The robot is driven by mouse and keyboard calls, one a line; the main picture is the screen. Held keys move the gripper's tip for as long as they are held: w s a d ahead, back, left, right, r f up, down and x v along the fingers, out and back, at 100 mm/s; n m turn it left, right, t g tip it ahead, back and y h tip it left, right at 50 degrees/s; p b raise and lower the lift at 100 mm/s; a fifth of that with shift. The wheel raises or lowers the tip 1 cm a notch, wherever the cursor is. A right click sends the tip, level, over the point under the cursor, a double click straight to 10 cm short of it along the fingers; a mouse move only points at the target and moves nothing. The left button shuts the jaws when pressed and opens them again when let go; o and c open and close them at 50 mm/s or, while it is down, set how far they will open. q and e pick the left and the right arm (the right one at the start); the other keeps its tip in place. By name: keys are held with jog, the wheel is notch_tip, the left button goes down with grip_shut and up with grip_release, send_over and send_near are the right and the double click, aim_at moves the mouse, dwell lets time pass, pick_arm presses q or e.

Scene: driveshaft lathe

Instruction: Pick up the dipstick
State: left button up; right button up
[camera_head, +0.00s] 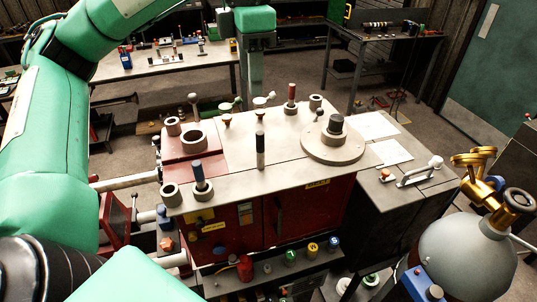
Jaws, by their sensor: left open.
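My left arm comes in from the left, leaves the top edge and its green wrist shows again at the top middle. My left gripper (248,101) points down at the machine's back edge, open, with nothing seen in it. I cannot tell which is the dipstick. The red-topped rod is right of the gripper; the other two are nearer the camera. My right gripper is not in view.
The red machine's pale top (235,180) also holds grey rings and a round flange (333,145). A grey tank (465,260) with brass fittings (478,160) stands at right. A workbench (165,64) with small parts is behind. The top's middle has bare room.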

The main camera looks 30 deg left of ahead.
pick_arm(q)
jog(key=w+f, duration=0.1)
jog(key=f, duration=0.2)
jog(key=shift+w+f+b, duration=0.15)
jog(key=shift+w+b, duration=0.15)
jog(key=shift+w, duration=0.1)
send_over(260, 133)
jog(key=f, duration=0.4)
jog(key=shift+w+a+f, duration=0.2)
jog(key=shift+a+f, duration=0.1)
jog(key=shift+a, duration=0.05)
jog(key=shift+s+f, duration=0.15)
jog(key=shift+f, duration=0.95)
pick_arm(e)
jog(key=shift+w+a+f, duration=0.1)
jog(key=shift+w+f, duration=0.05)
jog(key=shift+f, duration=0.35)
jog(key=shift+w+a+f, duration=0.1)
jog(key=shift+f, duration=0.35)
pick_arm(q)
jog(key=shift+d+f+p, duration=0.15)
jog(key=shift+f, duration=0.6)
jog(key=shift+d+f+p, duration=0.15)
jog(key=shift+f, duration=0.55)
jog(key=shift+f+p, duration=0.35)
jog(key=shift+f, duration=0.75)
grip_shut()
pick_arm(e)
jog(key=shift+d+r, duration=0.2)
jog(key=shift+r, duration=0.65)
